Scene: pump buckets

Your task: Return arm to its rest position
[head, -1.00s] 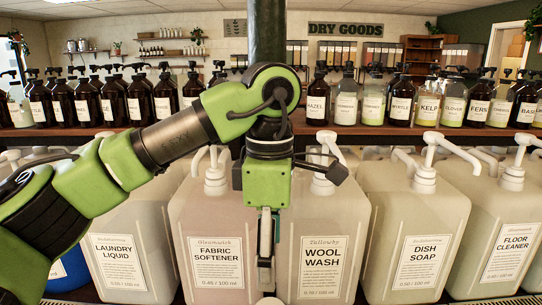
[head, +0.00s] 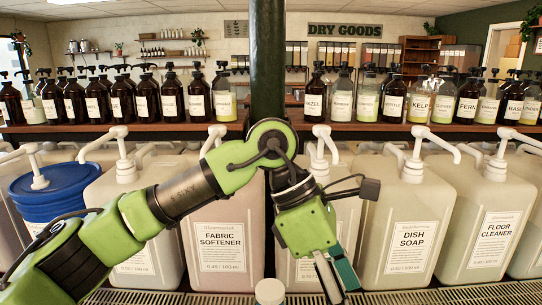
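My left arm comes in from the left, and its green gripper (head: 338,284) hangs low in the head view, tilted, in front of the wool wash container (head: 350,215). The fingers point down toward the drip grille, and I cannot tell from this angle whether they are open or shut. I make out nothing held between them. The arm covers most of the wool wash label and part of the laundry liquid container (head: 105,190). My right gripper is not in view.
A small white-lidded jar (head: 270,291) stands left of the gripper, near the grille (head: 435,297). Fabric softener (head: 212,195), dish soap (head: 412,195) and floor cleaner (head: 490,200) containers form a row. A blue bucket (head: 58,190) is at left. Pump bottles (head: 145,97) line the shelf behind.

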